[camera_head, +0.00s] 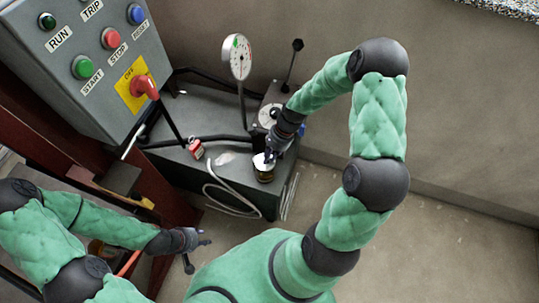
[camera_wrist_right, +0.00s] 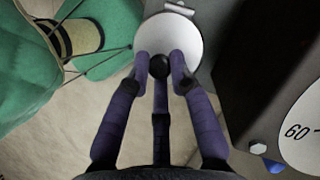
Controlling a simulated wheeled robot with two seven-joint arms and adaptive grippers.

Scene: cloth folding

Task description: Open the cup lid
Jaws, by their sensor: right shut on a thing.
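The cup (camera_head: 265,175) is small and dark with a yellowish band, near the front edge of a dark grey bench. Its round pale lid (camera_wrist_right: 180,35) has a black ball knob (camera_wrist_right: 159,66). In the head view, the lid (camera_head: 261,160) is at the cup's top; I cannot tell whether there is a gap. My right gripper (camera_head: 269,151) is above the cup. In the right wrist view, its purple fingers (camera_wrist_right: 160,68) are closed around the knob. My left gripper (camera_head: 198,254) is at the lower left, away from the cup, with its fingers apart and empty.
A grey control box (camera_head: 85,60) with coloured buttons and a red switch stands at the upper left. A dial gauge (camera_head: 237,57) stands behind the cup on the bench (camera_head: 185,112). Cables and a red padlock (camera_head: 196,149) lie left of it. Floor at right is clear.

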